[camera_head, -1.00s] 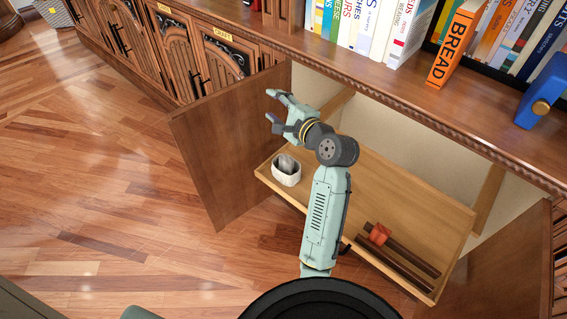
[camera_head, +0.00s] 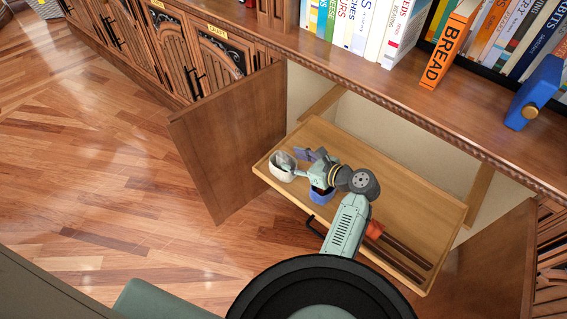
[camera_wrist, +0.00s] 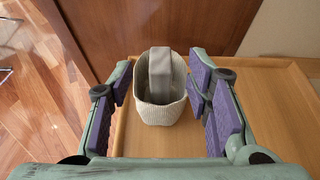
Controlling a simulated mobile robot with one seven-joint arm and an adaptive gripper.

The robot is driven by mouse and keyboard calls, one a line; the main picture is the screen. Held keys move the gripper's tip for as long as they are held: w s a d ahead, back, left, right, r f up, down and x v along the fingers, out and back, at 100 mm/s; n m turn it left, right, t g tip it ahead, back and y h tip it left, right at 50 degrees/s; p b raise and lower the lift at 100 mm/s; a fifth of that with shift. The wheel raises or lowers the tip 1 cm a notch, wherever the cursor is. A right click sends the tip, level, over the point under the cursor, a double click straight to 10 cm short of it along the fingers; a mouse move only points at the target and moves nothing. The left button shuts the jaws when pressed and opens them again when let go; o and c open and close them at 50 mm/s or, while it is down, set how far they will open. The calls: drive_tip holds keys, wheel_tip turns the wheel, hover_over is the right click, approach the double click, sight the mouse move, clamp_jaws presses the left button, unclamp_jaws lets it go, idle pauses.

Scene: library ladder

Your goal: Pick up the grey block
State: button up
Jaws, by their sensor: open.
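The grey block (camera_wrist: 160,73) stands upright in a small white ribbed basket (camera_wrist: 158,112), its top above the rim. In the head view the basket (camera_head: 279,174) sits at the left end of the wooden shelf board, and the grey block (camera_head: 284,160) shows small inside it. My gripper (camera_head: 296,164) is open just right of the basket. In the wrist view its purple-padded fingers (camera_wrist: 160,92) stand apart, to the left and right of the block and basket, with visible gaps. The block's lower part is hidden by the basket.
A blue object (camera_head: 321,196) lies on the board beneath my wrist. A red-orange object (camera_head: 375,229) and dark bars lie further right. An open cabinet door (camera_head: 225,143) stands left of the board. The countertop with books (camera_head: 448,45) overhangs behind.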

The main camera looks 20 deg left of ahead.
drive_tip(key=shift+x, duration=1.45)
drive_tip(key=shift+f, duration=0.1)
drive_tip(key=shift+c, duration=0.2)
clamp_jaws()
